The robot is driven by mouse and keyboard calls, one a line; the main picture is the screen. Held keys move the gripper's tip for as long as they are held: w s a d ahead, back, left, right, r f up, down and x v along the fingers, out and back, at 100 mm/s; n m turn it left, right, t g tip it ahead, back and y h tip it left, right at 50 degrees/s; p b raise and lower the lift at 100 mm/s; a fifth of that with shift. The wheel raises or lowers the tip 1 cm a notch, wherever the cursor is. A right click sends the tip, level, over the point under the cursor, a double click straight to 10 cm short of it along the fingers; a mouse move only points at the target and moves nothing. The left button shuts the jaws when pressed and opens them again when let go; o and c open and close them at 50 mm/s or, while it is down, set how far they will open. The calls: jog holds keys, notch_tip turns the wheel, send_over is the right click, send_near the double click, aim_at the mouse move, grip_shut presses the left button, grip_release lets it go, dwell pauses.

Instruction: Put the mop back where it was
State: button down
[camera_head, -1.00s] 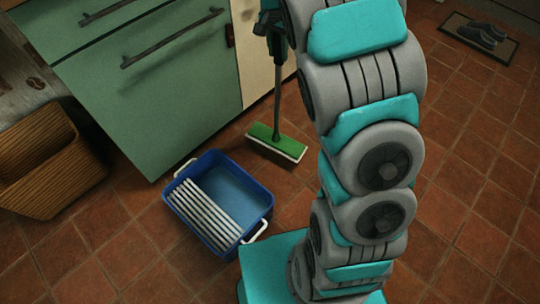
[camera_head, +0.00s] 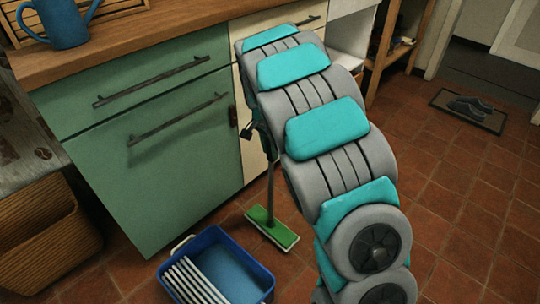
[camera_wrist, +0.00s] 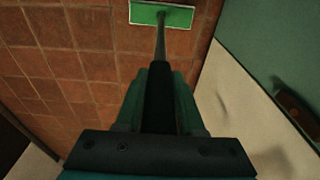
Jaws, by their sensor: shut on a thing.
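The mop has a green and white flat head (camera_head: 272,229) and a thin dark handle (camera_head: 270,185). It stands nearly upright beside the cream cabinet panel. My gripper (camera_head: 258,128), partly hidden behind my arm, is shut on the handle. In the wrist view, the handle runs between my gripper's fingers (camera_wrist: 158,95) away to the green mop head (camera_wrist: 162,15) near the tiled floor; I cannot tell whether it touches. A small brown fitting (camera_wrist: 298,108) is on the cabinet front, to the right of the handle and apart from it; it also shows in the head view (camera_head: 232,115).
A blue bucket (camera_head: 262,283) with a white slatted wringer stands on the floor, close in front of the mop head. Green cabinets (camera_head: 165,165) and a wicker basket (camera_head: 45,240) are to the left. A doormat with shoes (camera_head: 468,110) lies far right. The floor between is clear.

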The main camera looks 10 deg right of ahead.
jog(key=shift+f, duration=1.2)
jog(key=c, duration=0.5)
grip_release()
jog(key=r, duration=0.4)
jog(key=a+r, duration=0.1)
jog(key=r, duration=0.3)
jog(key=s+r, duration=0.1)
jog(key=r, duration=0.3)
jog(key=shift+a+r+b, duration=0.1)
jog(key=shift+a+b, duration=0.05)
jog(key=shift+b, duration=0.15)
jog(key=s+n+g, duration=0.1)
jog(key=s+n, duration=0.2)
jog(key=s, duration=1)
jog(key=s+d+n+y, duration=0.1)
jog(key=s+n, duration=0.3)
jog(key=s, duration=1)
jog(key=s+n+g, duration=0.1)
jog(key=s+n, duration=0.3)
jog(key=s, duration=1)
jog(key=shift+s+d+r+g, duration=0.2)
jog(key=shift+d+g, duration=0.1)
jog(key=shift+d, duration=0.05)
